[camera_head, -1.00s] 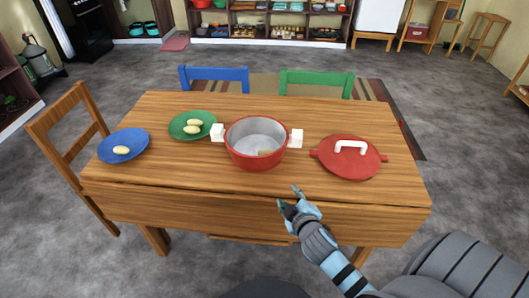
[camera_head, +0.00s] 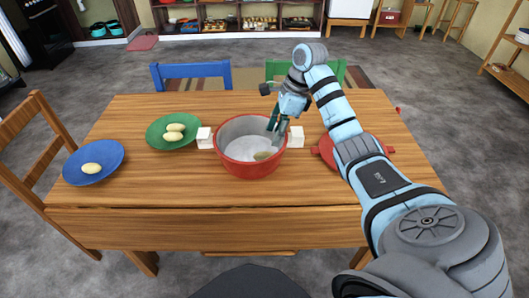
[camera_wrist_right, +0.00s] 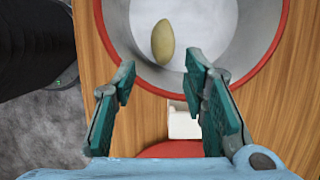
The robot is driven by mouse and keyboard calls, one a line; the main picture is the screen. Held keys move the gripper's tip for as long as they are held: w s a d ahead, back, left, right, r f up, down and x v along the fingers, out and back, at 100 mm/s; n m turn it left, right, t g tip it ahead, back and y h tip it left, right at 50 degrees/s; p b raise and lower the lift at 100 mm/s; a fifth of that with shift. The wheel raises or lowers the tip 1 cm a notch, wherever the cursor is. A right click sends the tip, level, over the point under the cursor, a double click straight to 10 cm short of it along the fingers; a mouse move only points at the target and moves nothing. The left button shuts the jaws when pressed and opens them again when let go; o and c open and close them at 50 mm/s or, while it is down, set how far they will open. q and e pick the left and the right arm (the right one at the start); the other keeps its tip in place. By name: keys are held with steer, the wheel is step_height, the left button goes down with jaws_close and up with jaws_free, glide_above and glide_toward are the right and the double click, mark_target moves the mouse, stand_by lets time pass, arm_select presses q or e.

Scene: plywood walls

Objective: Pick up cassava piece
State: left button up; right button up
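One cassava piece (camera_head: 262,156), pale yellow and oval, lies on the floor of the red pot (camera_head: 249,170). It also shows in the right wrist view (camera_wrist_right: 163,42). Two more cassava pieces (camera_head: 175,132) lie on the green plate (camera_head: 158,142), and one (camera_head: 91,169) lies on the blue plate (camera_head: 93,150). My right gripper (camera_head: 275,134) is open and empty, reaching down at the right part of the pot's opening. In the wrist view its fingers are apart, with the pot's cassava piece beyond them. My left gripper is not in view.
The red lid (camera_head: 327,152) lies on the wooden table (camera_head: 190,205) right of the pot, partly hidden by my right arm. White handles (camera_head: 297,137) stick out from the pot. Blue (camera_head: 192,76) and green (camera_head: 279,70) chairs stand behind. The table's front strip is clear.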

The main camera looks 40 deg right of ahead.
mark_target(265, 154)
steer(key=x, duration=0.2)
steer(key=b+x, duration=0.1)
steer(key=x, duration=0.2)
steer(key=b+x, duration=0.1)
steer(key=x, duration=0.2)
steer(key=shift+w+a+f, duration=0.1)
steer(key=shift+w, duration=0.2)
steer(key=shift+a+f, duration=0.1)
steer(key=shift+f, duration=0.2)
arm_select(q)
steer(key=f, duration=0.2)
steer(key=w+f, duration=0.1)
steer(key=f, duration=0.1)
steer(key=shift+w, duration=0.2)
arm_select(e)
steer(key=shift+w, duration=0.15)
steer(key=shift+c, duration=0.2)
steer(key=c, duration=0.9)
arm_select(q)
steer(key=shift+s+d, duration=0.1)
arm_select(e)
steer(key=shift+r, duration=0.1)
